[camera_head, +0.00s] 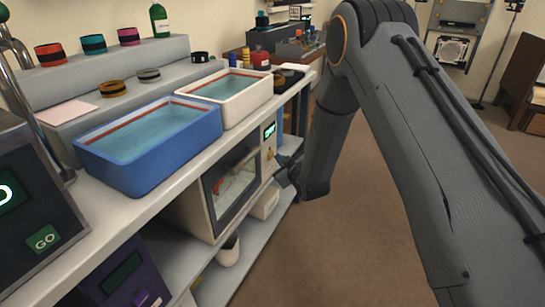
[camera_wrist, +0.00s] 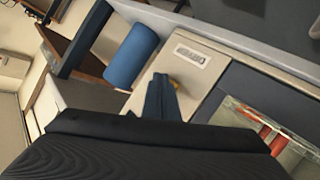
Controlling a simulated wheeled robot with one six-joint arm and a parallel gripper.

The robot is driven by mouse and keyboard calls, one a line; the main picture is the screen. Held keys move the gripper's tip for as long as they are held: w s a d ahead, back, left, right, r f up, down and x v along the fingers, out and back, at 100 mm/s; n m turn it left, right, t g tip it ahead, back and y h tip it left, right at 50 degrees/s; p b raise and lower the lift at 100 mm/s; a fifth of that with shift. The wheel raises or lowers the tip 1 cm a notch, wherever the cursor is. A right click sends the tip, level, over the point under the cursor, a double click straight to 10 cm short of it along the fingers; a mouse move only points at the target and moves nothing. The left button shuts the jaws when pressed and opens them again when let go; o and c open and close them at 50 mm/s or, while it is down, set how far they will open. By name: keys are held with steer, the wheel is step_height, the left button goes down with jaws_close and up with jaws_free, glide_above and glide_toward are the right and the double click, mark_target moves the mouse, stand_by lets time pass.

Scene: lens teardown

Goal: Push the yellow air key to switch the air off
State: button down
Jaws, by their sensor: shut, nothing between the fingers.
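A white cabinet (camera_head: 208,205) with a dark-framed window stands under the bench, and its narrow front panel carries a small green display (camera_head: 270,131). In the wrist view the panel (camera_wrist: 205,75) faces me, tilted in the picture. A small yellow key (camera_wrist: 175,83) shows on it, partly hidden behind my fingers. My gripper (camera_wrist: 160,78) is shut and empty, its tips close to the yellow key; I cannot tell whether they touch. In the head view my gripper (camera_head: 283,177) is a small dark shape right by the panel's lower part.
A blue cylinder (camera_wrist: 131,56) is close beside my fingers in the wrist view. The cabinet window (camera_head: 232,182) is left of the panel. Blue (camera_head: 155,160) and white (camera_head: 235,108) water-filled tubs stand on the bench above. The brown floor to the right is open.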

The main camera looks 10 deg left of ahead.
steer(key=shift+d, duration=0.1)
steer(key=d, duration=0.1)
steer(key=s+d+p, duration=0.1)
steer(key=d, duration=0.1)
steer(key=s+d+p, duration=0.1)
steer(key=d, duration=0.1)
steer(key=shift+d, duration=0.25)
steer(key=s+d+r+m+g+h, duration=0.2)
steer(key=s+d+r+g, duration=0.1)
steer(key=s+r, duration=0.3)
steer(key=s+d+r+m+g+h, duration=0.2)
steer(key=s+d+r+h, duration=0.15)
steer(key=s+r, duration=0.3)
steer(key=s+d+r+m+g, duration=0.2)
steer(key=s+r+g, duration=0.1)
steer(key=s, duration=0.7)
steer(key=s+d+r+m+g+p, duration=0.15)
steer(key=s+r, duration=0.25)
steer(key=s, duration=0.7)
steer(key=s+d+r+m+g, duration=0.1)
steer(key=s+d+r+g, duration=0.25)
steer(key=s, duration=0.65)
steer(key=d+r+m+h+p, duration=0.1)
steer(key=d+r+p, duration=0.5)
steer(key=p, duration=0.7)
steer(key=shift+d+r+m+p, duration=0.3)
steer(key=shift+d+m+p, duration=0.05)
steer(key=shift+d+m, duration=0.35)
